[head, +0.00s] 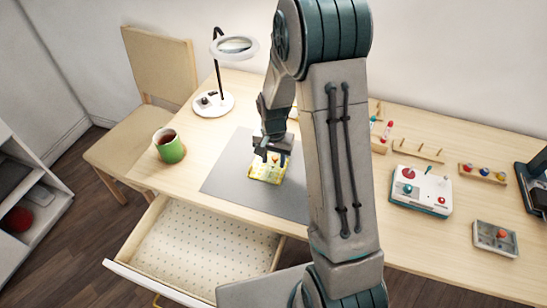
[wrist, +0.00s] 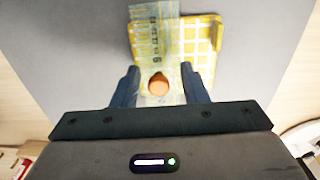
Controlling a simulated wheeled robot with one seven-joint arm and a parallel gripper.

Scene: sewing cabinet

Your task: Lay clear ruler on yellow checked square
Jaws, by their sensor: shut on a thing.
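The clear ruler (wrist: 157,35) is a see-through strip with dark marks and an orange-brown knob in the wrist view. My gripper (wrist: 160,88) is shut on it at the knob. The yellow checked square (wrist: 205,45) lies on the grey mat, and the ruler overlaps its left part in the wrist view. I cannot tell whether the ruler touches the square or is held just above it. In the head view my gripper (head: 271,156) is directly over the yellow checked square (head: 258,174), and the ruler is hard to make out there.
The grey mat (head: 225,178) has bare room around the square. A green mug (head: 170,150) and a ring lamp (head: 212,103) stand left of the mat. A drawer (head: 200,245) is open at the front. A box with red and teal knobs (head: 420,191) and small racks stand right.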

